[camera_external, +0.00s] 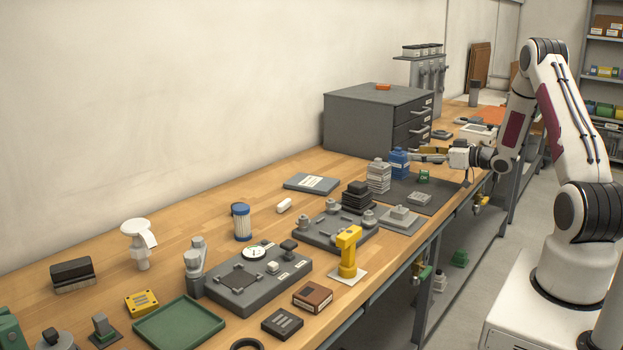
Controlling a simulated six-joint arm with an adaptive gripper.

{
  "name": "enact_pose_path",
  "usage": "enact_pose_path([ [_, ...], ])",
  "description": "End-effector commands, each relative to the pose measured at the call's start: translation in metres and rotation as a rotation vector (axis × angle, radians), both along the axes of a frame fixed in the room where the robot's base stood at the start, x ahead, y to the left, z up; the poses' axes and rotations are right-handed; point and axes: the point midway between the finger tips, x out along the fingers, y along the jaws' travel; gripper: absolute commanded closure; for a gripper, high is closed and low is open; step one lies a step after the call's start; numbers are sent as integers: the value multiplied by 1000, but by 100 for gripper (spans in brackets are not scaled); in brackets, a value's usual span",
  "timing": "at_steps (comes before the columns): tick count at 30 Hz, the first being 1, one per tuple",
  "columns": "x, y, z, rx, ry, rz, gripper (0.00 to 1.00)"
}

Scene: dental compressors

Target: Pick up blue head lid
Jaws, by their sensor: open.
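A blue ribbed block (398,164) stands on the dark mat (431,196) in front of the grey drawer cabinet. I take it for the blue head; its lid would be the top part, but I cannot make out a separate lid. My gripper (418,155) comes in level from the right, its fingers pointing left at the upper part of the blue block. The jaws are open, with nothing seen between them. At this size I cannot tell whether the fingertips touch the block.
A grey ribbed block (378,177) stands close left of the blue one, and a black one (357,197) beyond it. A small green block (424,176) sits below my gripper. The drawer cabinet (362,130) rises behind.

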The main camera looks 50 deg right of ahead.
Motion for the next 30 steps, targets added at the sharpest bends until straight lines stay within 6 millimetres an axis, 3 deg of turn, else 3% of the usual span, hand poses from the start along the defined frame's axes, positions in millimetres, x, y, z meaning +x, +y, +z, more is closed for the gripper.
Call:
enact_pose_path([
  [12, 0, 0, -1, 3, -4, 2, 40],
  [22, 22, 0, -5, 2, -3, 3, 40],
  [30, 25, 0, -5, 3, -3, 2, 40],
])
